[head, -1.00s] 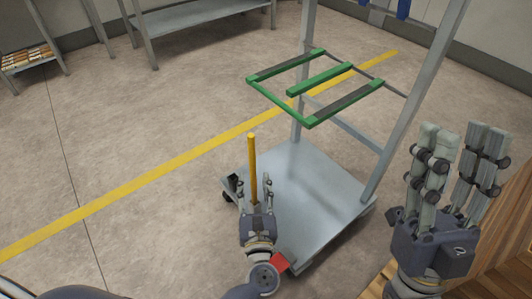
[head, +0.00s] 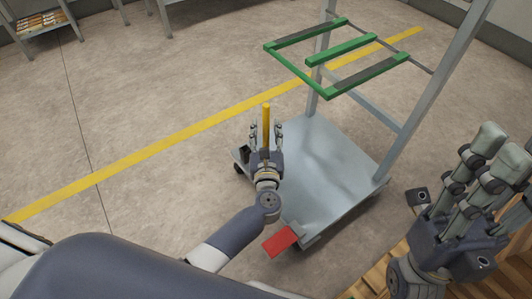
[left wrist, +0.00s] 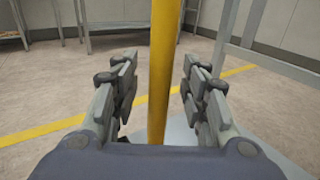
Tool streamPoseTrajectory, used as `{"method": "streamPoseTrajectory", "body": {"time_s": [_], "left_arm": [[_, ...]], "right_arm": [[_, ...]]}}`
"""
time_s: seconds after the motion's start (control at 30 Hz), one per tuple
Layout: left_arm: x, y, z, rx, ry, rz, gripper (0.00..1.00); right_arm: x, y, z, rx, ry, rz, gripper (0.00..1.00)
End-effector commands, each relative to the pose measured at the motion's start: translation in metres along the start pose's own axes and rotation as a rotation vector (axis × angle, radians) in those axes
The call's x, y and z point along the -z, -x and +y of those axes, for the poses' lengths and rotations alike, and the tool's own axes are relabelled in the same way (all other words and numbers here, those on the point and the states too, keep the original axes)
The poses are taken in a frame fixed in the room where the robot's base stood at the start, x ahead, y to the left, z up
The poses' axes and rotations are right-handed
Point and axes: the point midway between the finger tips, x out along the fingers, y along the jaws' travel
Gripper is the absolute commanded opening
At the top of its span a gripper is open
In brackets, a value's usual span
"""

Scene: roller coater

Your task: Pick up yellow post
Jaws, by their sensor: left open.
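The yellow post (head: 266,118) stands upright at the left corner of the grey cart platform (head: 325,165). In the left wrist view the post (left wrist: 162,70) rises between my left gripper's fingers, with a visible gap on both sides. My left gripper (head: 266,138) is open around the post; its palm and wrist hide the post's lower part in the head view. My right gripper (head: 500,175) is in the right foreground, its fingers apart and empty, well away from the post.
The cart has a tall grey frame (head: 440,80) and a green rack (head: 340,47) above the platform. A red piece (head: 280,241) sticks out at its near edge. A wooden surface (head: 385,270) lies at lower right. Floor left of the cart is clear.

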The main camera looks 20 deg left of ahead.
Motion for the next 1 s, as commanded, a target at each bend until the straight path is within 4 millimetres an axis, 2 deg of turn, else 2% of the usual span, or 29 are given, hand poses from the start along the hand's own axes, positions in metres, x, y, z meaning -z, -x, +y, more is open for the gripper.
{"method": "streamPoseTrajectory", "body": {"time_s": [0.27, 0.4, 0.43, 0.47, 0.83, 1.0], "left_arm": [[-0.001, -0.003, 0.000, 0.000, 0.000, 0.000, 0.41], [-0.001, -0.003, 0.000, 0.000, 0.000, -0.001, 0.09], [-0.001, -0.003, 0.000, 0.000, 0.000, -0.001, 0.03], [-0.001, -0.003, 0.000, 0.000, 0.000, -0.001, 0.00], [-0.003, -0.003, 0.000, 0.000, 0.000, -0.002, 0.00], [-0.013, -0.003, 0.000, -0.001, 0.001, -0.002, 0.00]], "right_arm": [[0.000, 0.000, 0.000, 0.000, 0.000, -0.001, 0.40], [0.000, 0.000, 0.000, 0.000, 0.000, -0.001, 0.40], [0.000, 0.000, 0.000, 0.000, 0.000, -0.001, 0.40], [0.000, 0.000, 0.000, 0.000, 0.000, -0.001, 0.40], [0.000, -0.001, 0.000, 0.000, 0.000, -0.002, 0.40], [-0.004, -0.007, 0.000, 0.000, 0.000, -0.022, 0.40]]}}
